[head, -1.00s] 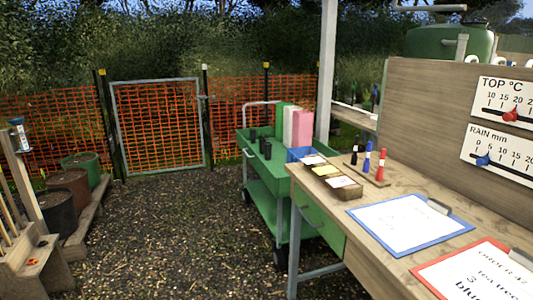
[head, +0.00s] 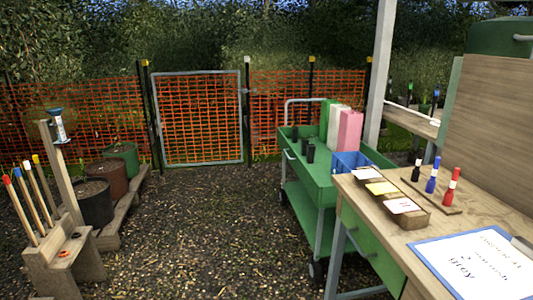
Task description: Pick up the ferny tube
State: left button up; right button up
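A tall green tube (head: 325,118) stands at the back of the green trolley (head: 340,182); it is the only green one of the upright pieces there. A white one (head: 338,122) and a pink one (head: 349,131) stand close beside it on the right and partly hide it. Neither of my grippers is in view.
Several small black pots (head: 309,152) and a blue crate (head: 350,162) are on the trolley. A wooden bench (head: 480,212) with markers and a clipboard (head: 480,262) fills the right. A stand of coloured poles (head: 60,262) is at left. Gravel between is clear.

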aim_at(311, 148)
jog(key=u, duration=0.5)
jog(key=i, duration=2.65)
jog(key=z, duration=0.25)
jog(key=i, duration=2.2)
jog(key=z, duration=1.85)
jog(key=i, duration=1)
jog(key=z, duration=0.55)
